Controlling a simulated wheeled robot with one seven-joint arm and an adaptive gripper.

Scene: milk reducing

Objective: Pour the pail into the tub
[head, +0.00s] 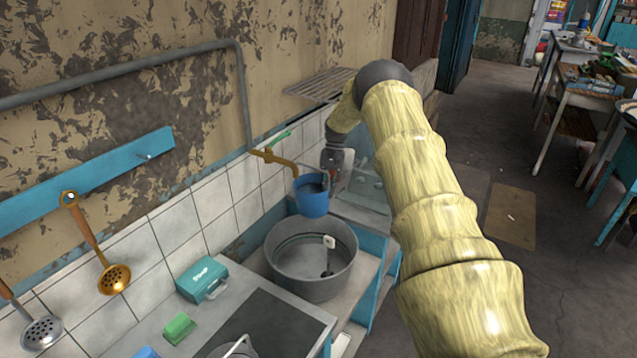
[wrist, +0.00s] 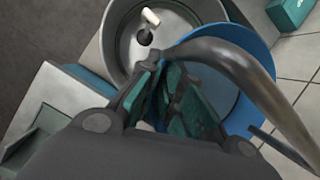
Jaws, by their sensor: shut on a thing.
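The blue pail (head: 312,201) hangs in the air above the back of the round grey metal tub (head: 312,288). It looks about upright in the head view. My gripper (head: 328,178) is at its right rim, partly hidden by my wrist. In the wrist view, my green-padded fingers (wrist: 168,92) are shut at the pail (wrist: 262,62), with the tub (wrist: 122,42) beyond on the left. A thick curved grey bar crosses over the pail there. I cannot tell what the pail holds. A small white-headed object stands inside the tub.
An ochre tap (head: 275,158) on the tiled wall is just left of the pail. A teal box (head: 203,279) and a green block (head: 179,328) lie on the counter left of the tub. A wire rack (head: 318,84) juts from the wall behind.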

